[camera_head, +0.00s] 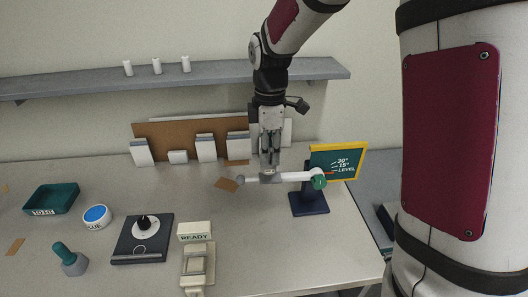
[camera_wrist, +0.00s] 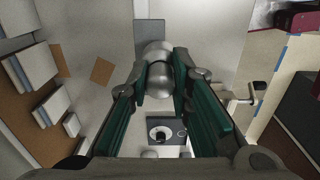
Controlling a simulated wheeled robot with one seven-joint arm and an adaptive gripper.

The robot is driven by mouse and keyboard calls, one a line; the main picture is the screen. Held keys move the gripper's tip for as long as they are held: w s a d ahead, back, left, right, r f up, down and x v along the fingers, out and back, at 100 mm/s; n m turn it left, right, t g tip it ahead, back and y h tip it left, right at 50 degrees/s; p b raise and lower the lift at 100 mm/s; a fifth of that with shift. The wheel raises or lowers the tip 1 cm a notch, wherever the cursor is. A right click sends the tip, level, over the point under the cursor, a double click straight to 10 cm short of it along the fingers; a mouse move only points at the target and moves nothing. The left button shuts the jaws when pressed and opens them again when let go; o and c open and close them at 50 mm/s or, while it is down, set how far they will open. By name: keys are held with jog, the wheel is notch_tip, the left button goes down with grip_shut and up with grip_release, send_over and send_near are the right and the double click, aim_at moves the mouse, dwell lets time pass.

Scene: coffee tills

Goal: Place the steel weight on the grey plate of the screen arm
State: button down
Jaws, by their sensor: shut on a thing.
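My gripper (camera_head: 270,164) is low at the white screen arm (camera_head: 293,176), above the table. In the wrist view the steel weight (camera_wrist: 160,82), shiny and rounded, sits between the green finger pads, and the gripper is shut on it. In the head view a small grey piece (camera_head: 268,179) shows right under the fingertips on the line of the arm; weight and grey plate are hard to tell apart there. The arm runs from a round left end to a green knob (camera_head: 319,182) on a dark blue stand (camera_head: 309,204). The arm looks near level.
A yellow-framed screen (camera_head: 338,160) marked 30°, 15° and LEVEL stands right of my gripper. A dial box (camera_head: 128,250), a READY device (camera_head: 196,256), a blue-topped tub (camera_head: 96,216) and a green tray (camera_head: 52,199) stand to the left. The front middle is clear.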

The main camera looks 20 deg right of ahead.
jog(key=shift+w+d, duration=0.45)
jog(key=shift+w, duration=0.2)
jog(key=shift+f+p, duration=0.5)
jog(key=shift+f, duration=1.3)
jog(key=shift+f, duration=0.1)
jog(key=c, duration=1.5)
grip_release()
jog(key=shift+o, duration=0.2)
